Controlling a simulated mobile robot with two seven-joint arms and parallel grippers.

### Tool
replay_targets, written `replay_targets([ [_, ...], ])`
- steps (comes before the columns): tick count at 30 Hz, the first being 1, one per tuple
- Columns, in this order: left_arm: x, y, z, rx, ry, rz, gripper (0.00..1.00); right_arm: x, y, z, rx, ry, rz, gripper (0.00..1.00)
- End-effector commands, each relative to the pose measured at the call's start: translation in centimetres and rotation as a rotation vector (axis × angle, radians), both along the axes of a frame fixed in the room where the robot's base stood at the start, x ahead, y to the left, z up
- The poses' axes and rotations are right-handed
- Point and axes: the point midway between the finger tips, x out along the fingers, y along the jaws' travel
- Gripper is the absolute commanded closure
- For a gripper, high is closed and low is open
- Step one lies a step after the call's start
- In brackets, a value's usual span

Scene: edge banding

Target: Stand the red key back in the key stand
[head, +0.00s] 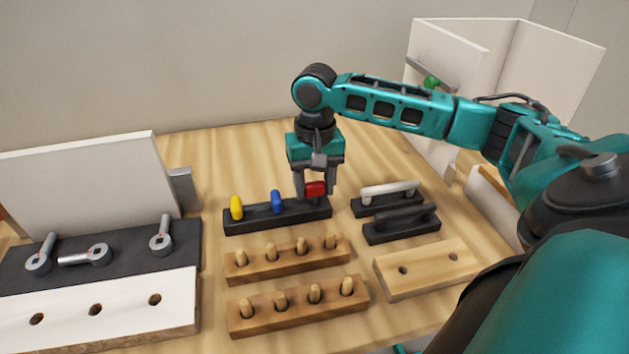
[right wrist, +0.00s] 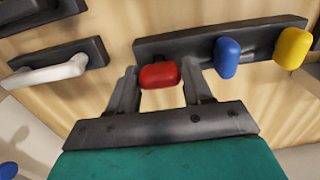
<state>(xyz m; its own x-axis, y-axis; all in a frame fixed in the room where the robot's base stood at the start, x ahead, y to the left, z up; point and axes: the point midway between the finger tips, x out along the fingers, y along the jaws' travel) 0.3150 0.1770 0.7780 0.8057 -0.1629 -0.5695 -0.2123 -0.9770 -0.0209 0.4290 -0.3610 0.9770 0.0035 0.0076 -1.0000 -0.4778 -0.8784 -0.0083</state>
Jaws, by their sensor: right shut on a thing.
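The red key (head: 315,188) is between the fingers of my right gripper (head: 315,190), which is shut on it. The right wrist view also shows the red key (right wrist: 160,75) between the fingertips (right wrist: 160,82). The key stand (head: 250,219) is a long black block; it also shows in the right wrist view (right wrist: 190,44). The red key is at the stand's right end; its lower part is hidden, so I cannot tell whether it is seated. A yellow key (head: 236,207) and a blue key (head: 277,202) stand upright in the stand. My left gripper is not in view.
Two black holders, one with a white handle (head: 389,189) and one with a black handle (head: 402,214), lie right of the stand. Wooden blocks with pegs (head: 290,262) lie in front. A drilled wooden block (head: 428,270) is front right. A dark mat (head: 120,252) with metal fittings is at left.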

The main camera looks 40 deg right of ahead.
Motion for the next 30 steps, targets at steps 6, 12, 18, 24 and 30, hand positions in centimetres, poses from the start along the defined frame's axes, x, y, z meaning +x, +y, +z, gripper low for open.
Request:
replay_targets([
  [6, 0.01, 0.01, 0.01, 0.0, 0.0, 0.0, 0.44, 0.0, 0.0, -0.27, 0.0, 0.0, 0.0, 0.8],
  [12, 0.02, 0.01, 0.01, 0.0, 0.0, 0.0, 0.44, -0.01, -0.01, -0.52, -0.001, 0.0, 0.0, 0.8],
  [18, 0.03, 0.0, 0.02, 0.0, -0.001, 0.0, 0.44, -0.02, -0.02, -0.77, -0.001, 0.0, 0.0, 0.8],
  [24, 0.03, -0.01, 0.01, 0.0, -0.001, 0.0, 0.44, -0.02, -0.02, -0.99, -0.001, 0.0, 0.0, 0.8],
  [30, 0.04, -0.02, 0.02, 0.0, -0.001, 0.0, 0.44, -0.02, -0.01, -1.02, -0.001, 0.0, 0.0, 0.8],
])
